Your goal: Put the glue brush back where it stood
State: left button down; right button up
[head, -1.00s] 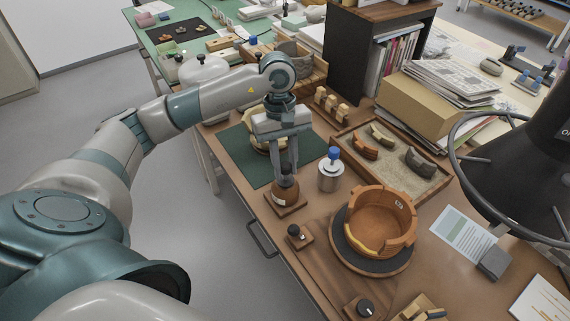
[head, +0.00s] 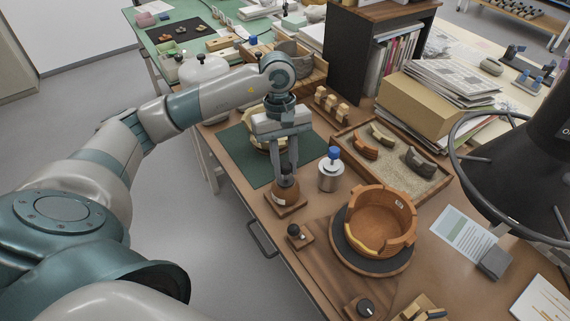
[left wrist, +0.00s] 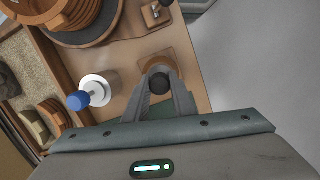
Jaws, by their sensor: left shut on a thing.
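The glue brush shows only as a dark, round-ended handle (left wrist: 160,83) between my left fingertips in the left wrist view. My left gripper (head: 287,165) is shut on it and points straight down. Directly below is a brown, round-bodied pot (head: 284,190) with a pale label, standing on a square wooden base (head: 292,209). The base also shows in the left wrist view (left wrist: 157,64). The brush looks upright over or in the pot's mouth; its lower part is hidden, so I cannot tell how deep it sits. My right gripper is out of view.
A metal tin with a blue knob (head: 331,175) stands close right of the pot. A partly rebuilt orange vessel (head: 376,222) sits on a dark turntable nearby. A sand tray (head: 398,190) with sherds lies behind, and a green mat (head: 245,150) lies left of the gripper.

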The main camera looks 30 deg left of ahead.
pick_arm(q)
jog(key=shift+f+b, duration=0.25)
jog(key=shift+b, duration=0.15)
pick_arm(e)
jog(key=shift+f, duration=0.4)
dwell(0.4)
pick_arm(q)
jog(key=c, duration=1.4)
grip_release()
notch_tip(320, 180, up, 17)
jog(key=w+a+b, duration=0.1)
jog(key=w+a, duration=0.1)
jog(key=shift+a+b, duration=0.35)
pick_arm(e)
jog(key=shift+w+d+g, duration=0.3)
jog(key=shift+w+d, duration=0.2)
